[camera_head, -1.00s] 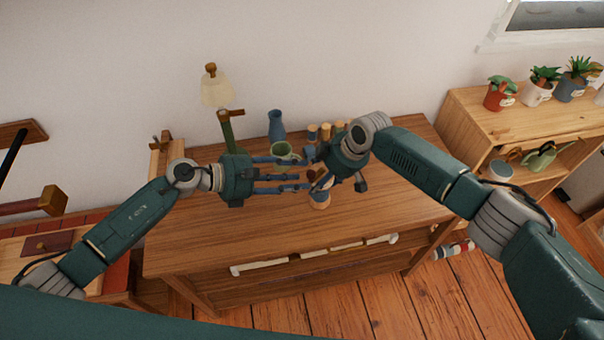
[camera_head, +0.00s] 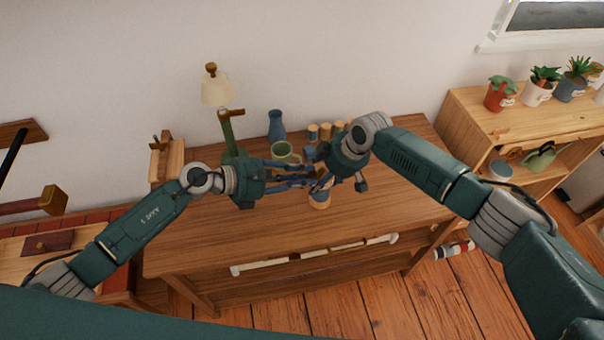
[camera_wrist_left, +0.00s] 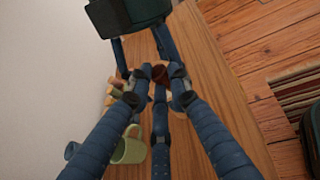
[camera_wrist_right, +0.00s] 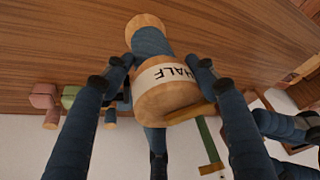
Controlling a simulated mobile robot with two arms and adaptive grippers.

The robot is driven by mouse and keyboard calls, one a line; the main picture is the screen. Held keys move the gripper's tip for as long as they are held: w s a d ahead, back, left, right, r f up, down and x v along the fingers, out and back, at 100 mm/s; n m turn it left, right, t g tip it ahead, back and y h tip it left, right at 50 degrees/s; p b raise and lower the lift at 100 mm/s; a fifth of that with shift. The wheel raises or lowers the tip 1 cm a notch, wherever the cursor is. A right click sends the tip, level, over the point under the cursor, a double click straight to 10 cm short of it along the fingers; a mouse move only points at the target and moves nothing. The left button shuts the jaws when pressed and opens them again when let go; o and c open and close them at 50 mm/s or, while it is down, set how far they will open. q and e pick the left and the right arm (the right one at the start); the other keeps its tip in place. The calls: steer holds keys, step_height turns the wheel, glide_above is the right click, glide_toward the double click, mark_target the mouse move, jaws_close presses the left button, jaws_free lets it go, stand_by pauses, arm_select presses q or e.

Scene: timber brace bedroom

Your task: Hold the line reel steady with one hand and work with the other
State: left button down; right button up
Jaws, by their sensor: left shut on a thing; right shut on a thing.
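The line reel (camera_wrist_right: 165,75) has pale wooden ends, blue line and a white band lettered HALF. In the right wrist view it sits between the fingers of my right gripper (camera_wrist_right: 152,75), which is shut on it. In the head view its pale end (camera_head: 320,199) shows below my right gripper (camera_head: 322,180); the rest is mostly hidden. My left gripper (camera_head: 312,175) reaches in from the left, its fingers close to the right gripper's. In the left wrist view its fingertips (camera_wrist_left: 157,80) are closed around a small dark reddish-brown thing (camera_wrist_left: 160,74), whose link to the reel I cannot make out.
A green mug (camera_head: 284,153), a blue vase (camera_head: 276,125) and a lamp (camera_head: 217,90) stand behind my left gripper. Several wooden-ended spools (camera_head: 326,131) stand behind the right gripper. The wooden table (camera_head: 220,232) is clear at its front and right.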

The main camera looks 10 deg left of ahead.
arm_select(q)
steer(key=shift+s+d+n+t+y, duration=0.2)
steer(key=shift+n+t+y, duration=0.1)
steer(key=shift+n+t, duration=0.35)
steer(key=c, duration=1.6)
jaws_free()
steer(key=shift+o, duration=0.2)
steer(key=v, duration=1.2)
